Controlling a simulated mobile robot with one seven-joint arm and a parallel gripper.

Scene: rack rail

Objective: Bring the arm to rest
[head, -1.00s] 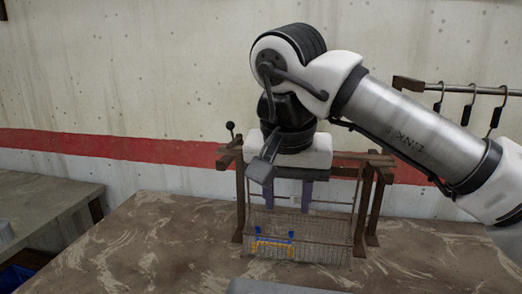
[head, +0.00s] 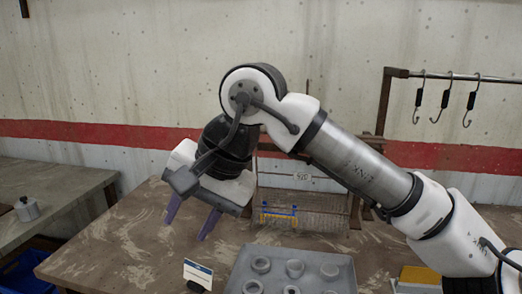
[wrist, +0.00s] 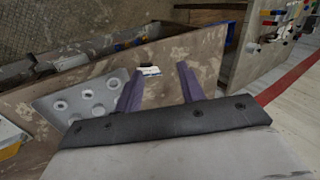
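My gripper (head: 190,220) hangs above the left part of the brown table (head: 110,247), tilted, with its two purple fingers spread apart. In the wrist view the fingers (wrist: 158,84) also stand wide apart with nothing between them. The wire basket (head: 325,212) with blue and yellow parts stands in the wooden frame behind and right of my gripper. My arm crosses in front of part of that frame.
A grey tray (head: 240,284) with several round grey pieces lies at the front of the table. A small white card (head: 198,273) stands left of it. Hooks (head: 444,100) hang from a rail at the right. A side table (head: 60,190) stands at the left.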

